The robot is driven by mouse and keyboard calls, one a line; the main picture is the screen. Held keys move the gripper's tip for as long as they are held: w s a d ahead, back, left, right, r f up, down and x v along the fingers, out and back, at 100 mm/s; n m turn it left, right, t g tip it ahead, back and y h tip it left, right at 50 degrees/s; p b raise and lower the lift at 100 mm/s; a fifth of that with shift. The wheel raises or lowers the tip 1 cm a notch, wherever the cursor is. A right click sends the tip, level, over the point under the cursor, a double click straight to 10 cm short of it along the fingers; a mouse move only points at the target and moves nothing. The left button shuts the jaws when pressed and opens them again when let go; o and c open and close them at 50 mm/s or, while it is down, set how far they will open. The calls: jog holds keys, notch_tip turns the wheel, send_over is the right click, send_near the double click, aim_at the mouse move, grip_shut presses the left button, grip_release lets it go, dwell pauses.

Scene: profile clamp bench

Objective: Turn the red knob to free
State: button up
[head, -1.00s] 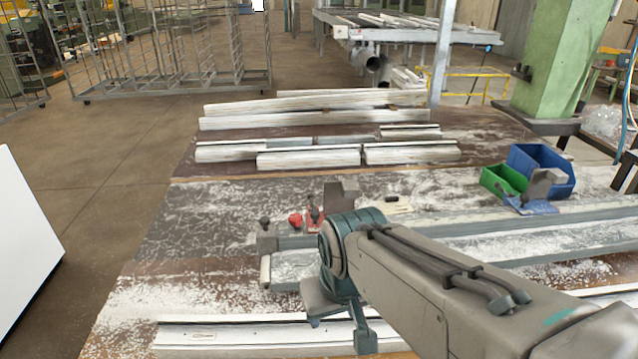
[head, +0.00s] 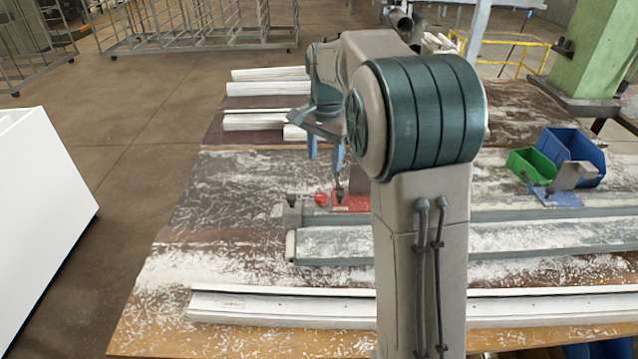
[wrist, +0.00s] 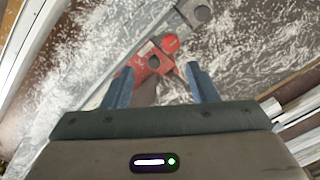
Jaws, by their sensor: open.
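The red knob (head: 321,199) is a small round piece at the left of a red clamp base (head: 350,203) on the bench. In the wrist view the knob (wrist: 170,43) sits at the edge of the red clamp (wrist: 150,64), just beyond my fingertips. My gripper (head: 325,158) points down with two blue fingers and stands above the clamp, apart from the knob. In the wrist view my gripper (wrist: 160,70) is open, with nothing held. My arm hides the right part of the clamp in the head view.
A grey rail with an end stop (head: 292,212) lies beside the clamp. A long white profile (head: 270,305) lies along the front edge. Other white profiles (head: 262,88) lie at the back. Green (head: 530,165) and blue bins (head: 585,150) stand at the right.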

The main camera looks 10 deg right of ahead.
aim_at(321, 195)
jog(key=shift+m, duration=0.6)
jog(key=w+f, duration=0.1)
jog(key=f, duration=0.3)
jog(key=w+f+p, duration=0.1)
jog(key=f, duration=0.4)
jog(key=w+f+p, duration=0.1)
jog(key=f, duration=0.4)
jog(key=shift+f, duration=0.15)
jog(key=c, duration=1)
